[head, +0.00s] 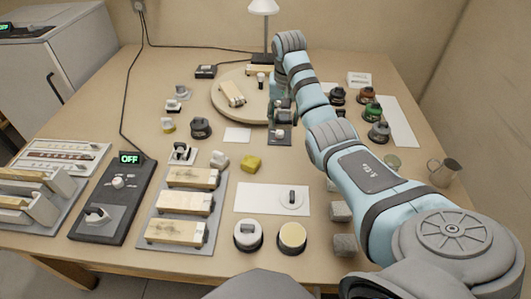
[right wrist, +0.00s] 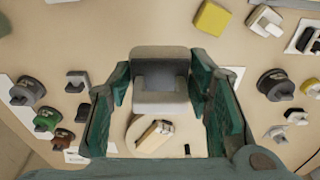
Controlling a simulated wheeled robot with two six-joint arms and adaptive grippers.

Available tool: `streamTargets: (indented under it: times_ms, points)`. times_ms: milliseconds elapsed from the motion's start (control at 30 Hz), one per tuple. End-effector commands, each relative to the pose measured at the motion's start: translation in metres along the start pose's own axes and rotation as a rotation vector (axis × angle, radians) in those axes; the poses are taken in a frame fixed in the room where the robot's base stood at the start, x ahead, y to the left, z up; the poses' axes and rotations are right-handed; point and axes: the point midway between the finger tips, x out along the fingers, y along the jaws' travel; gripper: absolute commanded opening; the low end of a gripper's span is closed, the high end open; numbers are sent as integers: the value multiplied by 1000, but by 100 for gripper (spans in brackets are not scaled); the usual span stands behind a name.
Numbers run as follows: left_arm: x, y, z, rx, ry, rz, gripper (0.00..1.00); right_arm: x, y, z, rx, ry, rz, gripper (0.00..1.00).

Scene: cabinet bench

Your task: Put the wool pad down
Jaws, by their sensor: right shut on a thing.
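My right gripper (right wrist: 160,95) has its green fingers on both sides of a grey block-like piece, which I take to be the wool pad (right wrist: 160,103). The pad has a squared grey part in its middle. In the head view my right gripper (head: 282,112) is over the bench, just in front of the round board (head: 222,113). A dark grey piece (head: 280,141) shows under it there; I cannot tell whether it is the pad. The gap between pad and bench is unclear. My left gripper is not in view.
A white card (head: 237,135) lies left of the gripper, and a yellow block (head: 251,164) is nearer. Dark round-based tools (head: 378,131) stand to the right beside a white strip (head: 400,122). A lamp (head: 264,8) stands behind. Grey blocks (head: 345,245) sit near the front.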

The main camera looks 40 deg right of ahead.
Motion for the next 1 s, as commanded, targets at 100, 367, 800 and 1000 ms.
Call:
streamTargets:
  times_ms: [100,367,800,1000]
  points:
    - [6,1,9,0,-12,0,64,10,6,2,0,0,0,1]
    - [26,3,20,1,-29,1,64,108,1,13,-5,-4,1,1]
    - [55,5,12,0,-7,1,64,193,1,22,-3,-2,2,1]
    - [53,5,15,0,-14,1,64,194,1,22,-3,1,1,1]
